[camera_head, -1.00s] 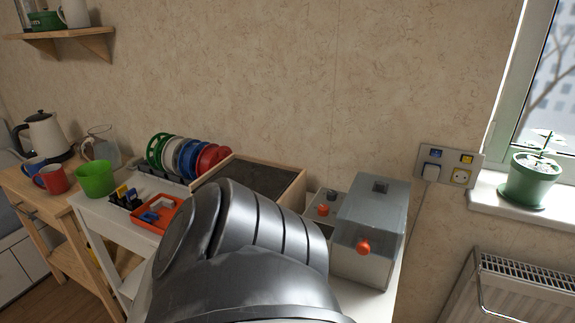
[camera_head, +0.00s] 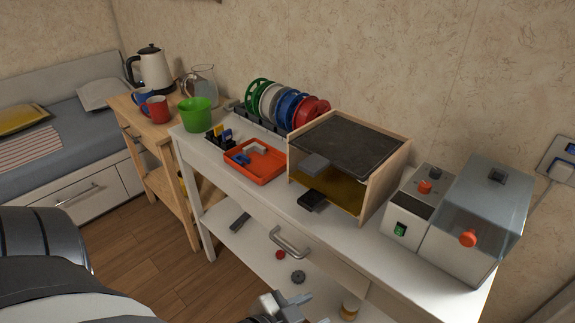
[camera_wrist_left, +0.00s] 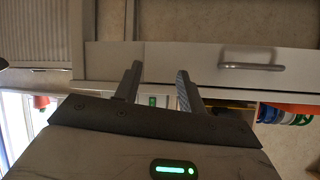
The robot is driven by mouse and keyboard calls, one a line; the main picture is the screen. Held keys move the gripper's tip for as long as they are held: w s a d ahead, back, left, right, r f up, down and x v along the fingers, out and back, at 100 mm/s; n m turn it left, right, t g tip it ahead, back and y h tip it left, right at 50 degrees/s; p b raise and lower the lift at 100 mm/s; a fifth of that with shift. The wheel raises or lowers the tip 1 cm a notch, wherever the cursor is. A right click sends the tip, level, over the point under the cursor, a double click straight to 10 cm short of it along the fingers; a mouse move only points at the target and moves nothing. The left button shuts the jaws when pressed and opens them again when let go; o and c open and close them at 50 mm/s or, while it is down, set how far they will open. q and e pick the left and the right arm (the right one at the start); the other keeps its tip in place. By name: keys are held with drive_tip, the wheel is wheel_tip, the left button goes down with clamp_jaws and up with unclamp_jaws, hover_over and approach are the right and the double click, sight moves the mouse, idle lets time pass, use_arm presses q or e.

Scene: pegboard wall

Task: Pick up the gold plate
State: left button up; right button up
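A gold plate (camera_head: 350,194) shows as a flat yellow surface inside the open-fronted wooden box on the white table. The box's dark top and a grey block at its front hide part of it. A gripper, seemingly my left one (camera_head: 288,306), is at the bottom edge of the head view, in front of the table and apart from the plate. In the left wrist view my left gripper (camera_wrist_left: 158,78) has its two fingers apart with nothing between them. That view looks upside down. My right gripper is not in view.
The wooden box (camera_head: 401,164) stands mid-table. Left of it are an orange tray (camera_head: 268,175) and a rack of coloured spools (camera_head: 290,104). A clear-covered machine (camera_head: 485,215) stands on the right. A drawer handle (camera_head: 290,243) sticks out in front.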

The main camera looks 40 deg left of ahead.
sight(320, 194)
use_arm(q)
drive_tip(key=w+a+r+m+t+y+b, duration=0.1)
drive_tip(key=a+r+m+t+b, duration=0.2)
drive_tip(key=a+m, duration=0.4)
drive_tip(key=w+a+r+m+t, duration=0.1)
drive_tip(key=a+r+m+t, duration=0.25)
drive_tip(key=a+m, duration=0.3)
drive_tip(key=shift+m, duration=0.35)
drive_tip(key=w, duration=0.3)
drive_tip(key=w+r, duration=0.1)
drive_tip(key=w, duration=0.6)
drive_tip(key=shift+w+a+r, duration=0.1)
drive_tip(key=shift+w+r, duration=0.05)
drive_tip(key=shift+r, duration=0.2)
drive_tip(key=shift+w+d+f, duration=0.1)
drive_tip(key=shift+w+d, duration=0.05)
drive_tip(key=shift+w, duration=0.85)
drive_tip(key=shift+w+d+r, duration=0.1)
drive_tip(key=shift+w+d, duration=0.1)
drive_tip(key=shift+w, duration=0.75)
drive_tip(key=shift+w+d+f, duration=0.1)
drive_tip(key=shift+w+d, duration=0.05)
drive_tip(key=shift+w, duration=0.85)
clamp_jaws()
